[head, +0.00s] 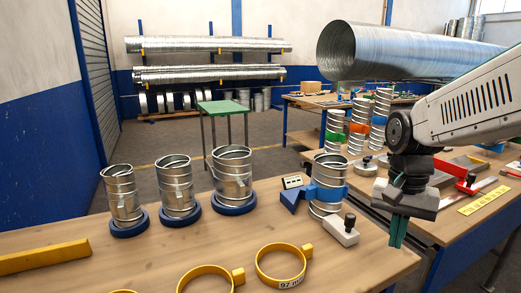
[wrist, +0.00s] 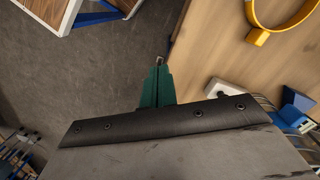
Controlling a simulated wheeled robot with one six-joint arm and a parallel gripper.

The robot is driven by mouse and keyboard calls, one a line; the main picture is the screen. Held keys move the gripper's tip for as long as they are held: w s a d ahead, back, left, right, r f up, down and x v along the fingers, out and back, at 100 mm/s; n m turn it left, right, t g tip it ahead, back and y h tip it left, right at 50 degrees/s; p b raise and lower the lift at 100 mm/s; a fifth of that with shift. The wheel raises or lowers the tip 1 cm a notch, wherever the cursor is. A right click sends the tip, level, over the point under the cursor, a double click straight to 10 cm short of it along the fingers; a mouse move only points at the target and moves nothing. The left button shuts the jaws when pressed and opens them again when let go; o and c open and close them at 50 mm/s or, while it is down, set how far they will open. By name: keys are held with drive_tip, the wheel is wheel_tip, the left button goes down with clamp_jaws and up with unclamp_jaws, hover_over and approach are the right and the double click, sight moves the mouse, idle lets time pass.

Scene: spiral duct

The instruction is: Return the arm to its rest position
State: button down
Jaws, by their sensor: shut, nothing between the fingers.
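My gripper (head: 395,236) hangs at the end of my arm at the right of the head view. It points down, past the right edge of the near table, to the right of a duct piece with a blue clamp (head: 326,190). Its green fingers are together with nothing between them. In the wrist view the closed fingers (wrist: 157,85) show above the dark gripper body, over the floor beside the table edge.
The near wooden table (head: 150,262) holds several metal duct pieces on blue bases and yellow rings (head: 281,265). A white block with a black knob (head: 342,230) stands close to my gripper. A second workbench (head: 455,225) with tools lies behind and right. Grey floor separates the tables.

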drive_tip(key=s+r+n+t, duration=0.2)
drive_tip(key=s+n, duration=0.4)
drive_tip(key=s, duration=1)
drive_tip(key=shift+s+a+r+n+t, duration=0.15)
drive_tip(key=shift+a+r+n+t, duration=0.15)
drive_tip(key=shift+n, duration=0.1)
drive_tip(key=shift+s+d, duration=0.1)
